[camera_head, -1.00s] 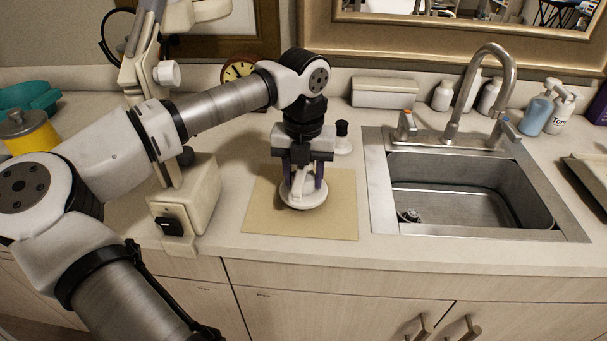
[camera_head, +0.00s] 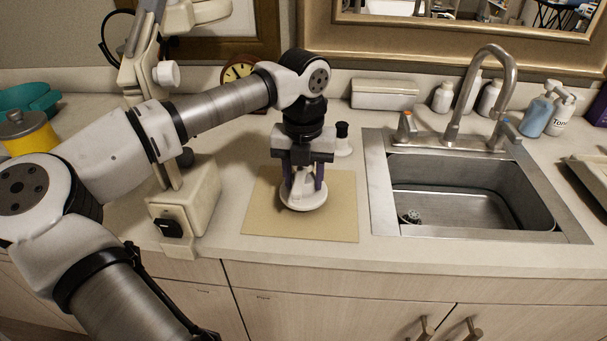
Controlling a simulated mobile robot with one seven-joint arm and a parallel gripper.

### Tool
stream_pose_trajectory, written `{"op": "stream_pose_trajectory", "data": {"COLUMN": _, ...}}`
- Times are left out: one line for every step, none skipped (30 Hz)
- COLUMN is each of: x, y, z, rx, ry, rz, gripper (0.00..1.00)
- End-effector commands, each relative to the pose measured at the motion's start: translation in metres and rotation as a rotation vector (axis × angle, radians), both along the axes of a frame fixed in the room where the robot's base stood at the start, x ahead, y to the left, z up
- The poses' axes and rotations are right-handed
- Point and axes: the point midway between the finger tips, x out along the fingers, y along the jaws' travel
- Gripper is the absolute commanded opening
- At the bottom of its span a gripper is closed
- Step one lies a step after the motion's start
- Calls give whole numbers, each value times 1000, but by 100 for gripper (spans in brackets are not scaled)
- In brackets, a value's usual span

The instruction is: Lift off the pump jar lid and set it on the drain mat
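The white round lid (camera_head: 303,202) sits on the tan drain mat (camera_head: 335,215), near its middle. My gripper (camera_head: 303,184) points straight down over the lid. Its two dark fingers stand apart, one on each side of the lid's white raised middle, and look clear of it. The lid looks level and at rest on the mat. The lid's top is partly hidden by my gripper. I cannot tell for sure which container is the pump jar; a small white container with a black top (camera_head: 342,138) stands just behind the mat, right of my gripper.
A metal sink (camera_head: 380,200) with a faucet (camera_head: 490,65) lies right of the mat. A cream machine (camera_head: 195,195) stands to the left. A white box (camera_head: 384,94), bottles and a clock (camera_head: 238,70) line the back. The counter's front strip is clear.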

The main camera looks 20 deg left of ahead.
Motion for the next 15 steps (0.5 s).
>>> {"op": "stream_pose_trajectory", "data": {"x": 0, "y": 0, "z": -1, "rx": 0, "ry": 0, "rz": 0, "gripper": 11}}
{"op": "stream_pose_trajectory", "data": {"x": 0, "y": 0, "z": -1, "rx": 0, "ry": 0, "rz": 0, "gripper": 11}}
{"op": "stream_pose_trajectory", "data": {"x": 0, "y": 0, "z": -1, "rx": 0, "ry": 0, "rz": 0, "gripper": 11}}
{"op": "stream_pose_trajectory", "data": {"x": 0, "y": 0, "z": -2, "rx": 0, "ry": 0, "rz": 0, "gripper": 11}}
{"op": "stream_pose_trajectory", "data": {"x": 0, "y": 0, "z": -2, "rx": 0, "ry": 0, "rz": 0, "gripper": 11}}
{"op": "stream_pose_trajectory", "data": {"x": 0, "y": 0, "z": -3, "rx": 0, "ry": 0, "rz": 0, "gripper": 11}}
{"op": "stream_pose_trajectory", "data": {"x": 0, "y": 0, "z": -3, "rx": 0, "ry": 0, "rz": 0, "gripper": 11}}
{"op": "stream_pose_trajectory", "data": {"x": 0, "y": 0, "z": -4, "rx": 0, "ry": 0, "rz": 0, "gripper": 11}}
{"op": "stream_pose_trajectory", "data": {"x": 0, "y": 0, "z": -4, "rx": 0, "ry": 0, "rz": 0, "gripper": 11}}
{"op": "stream_pose_trajectory", "data": {"x": 0, "y": 0, "z": -4, "rx": 0, "ry": 0, "rz": 0, "gripper": 11}}
{"op": "stream_pose_trajectory", "data": {"x": 0, "y": 0, "z": -5, "rx": 0, "ry": 0, "rz": 0, "gripper": 11}}
{"op": "stream_pose_trajectory", "data": {"x": 0, "y": 0, "z": -5, "rx": 0, "ry": 0, "rz": 0, "gripper": 11}}
{"op": "stream_pose_trajectory", "data": {"x": 0, "y": 0, "z": -6, "rx": 0, "ry": 0, "rz": 0, "gripper": 11}}
{"op": "stream_pose_trajectory", "data": {"x": 0, "y": 0, "z": -6, "rx": 0, "ry": 0, "rz": 0, "gripper": 11}}
{"op": "stream_pose_trajectory", "data": {"x": 0, "y": 0, "z": -6, "rx": 0, "ry": 0, "rz": 0, "gripper": 11}}
